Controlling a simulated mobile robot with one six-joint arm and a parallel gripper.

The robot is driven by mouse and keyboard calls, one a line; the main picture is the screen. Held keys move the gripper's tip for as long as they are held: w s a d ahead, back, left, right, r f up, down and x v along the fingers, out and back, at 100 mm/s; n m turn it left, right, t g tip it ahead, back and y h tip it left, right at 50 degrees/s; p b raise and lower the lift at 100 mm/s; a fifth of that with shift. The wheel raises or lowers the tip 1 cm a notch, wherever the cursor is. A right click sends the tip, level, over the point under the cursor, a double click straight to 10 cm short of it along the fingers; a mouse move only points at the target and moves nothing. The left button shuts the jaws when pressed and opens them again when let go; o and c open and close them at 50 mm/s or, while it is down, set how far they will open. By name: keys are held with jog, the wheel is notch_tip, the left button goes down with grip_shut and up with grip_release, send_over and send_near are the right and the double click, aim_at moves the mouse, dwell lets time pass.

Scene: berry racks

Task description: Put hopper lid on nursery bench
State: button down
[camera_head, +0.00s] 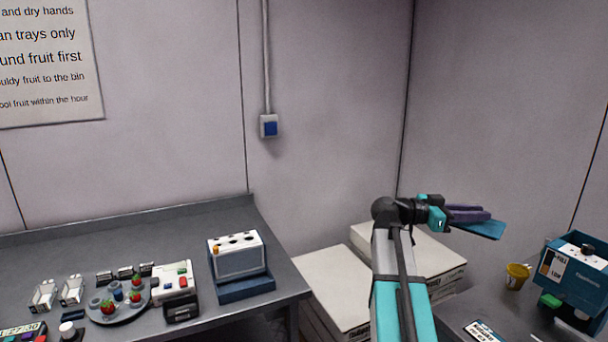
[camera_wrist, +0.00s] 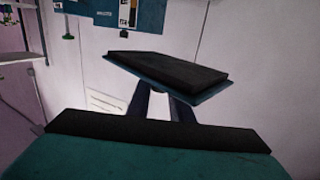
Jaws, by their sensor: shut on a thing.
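My gripper (camera_head: 484,217) is in the air at the right, above the gap beside the right bench. Its dark purple fingers are shut on a flat teal plate, which looks like the hopper lid (camera_head: 484,231). In the wrist view the lid (camera_wrist: 204,94) shows as a teal-edged plate with a dark slab on it, held at the fingertips and tilted. A grey bench (camera_head: 60,262) is at left and a dark bench (camera_head: 462,318) at lower right. I cannot tell which is the nursery bench.
A teal machine (camera_head: 562,282) and a yellow cup (camera_head: 517,276) stand on the right bench. Pale stacked boxes (camera_head: 335,290) are between the benches. The left bench holds a white-topped device (camera_head: 238,262), a round tray and small items; its back is clear.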

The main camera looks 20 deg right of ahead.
jog(key=w+a+f+n+t, duration=0.2)
jog(key=w+a+f+t, duration=0.15)
jog(key=w+a, duration=0.35)
jog(key=w+a+f+n+t, duration=0.2)
jog(key=w+a+f, duration=0.25)
jog(key=a, duration=0.55)
jog(key=w+a+f+n+t, duration=0.1)
jog(key=w+a+f+t, duration=0.2)
jog(key=w+a+f, duration=0.35)
jog(key=a+f+n+t+y, duration=0.1)
jog(key=a+f+n+t, duration=0.2)
jog(key=a, duration=1.1)
jog(key=s+a+f+n+t+y, duration=0.1)
jog(key=a+f+n+t, duration=0.2)
jog(key=a, duration=1.2)
notch_tip(320, 180, down, 5)
jog(key=shift+f+t+y, duration=0.1)
jog(key=shift+t+y, duration=0.2)
jog(key=shift+t, duration=0.65)
jog(key=shift+s, duration=0.1)
jog(key=shift+f, duration=0.3)
jog(key=shift+s, duration=0.2)
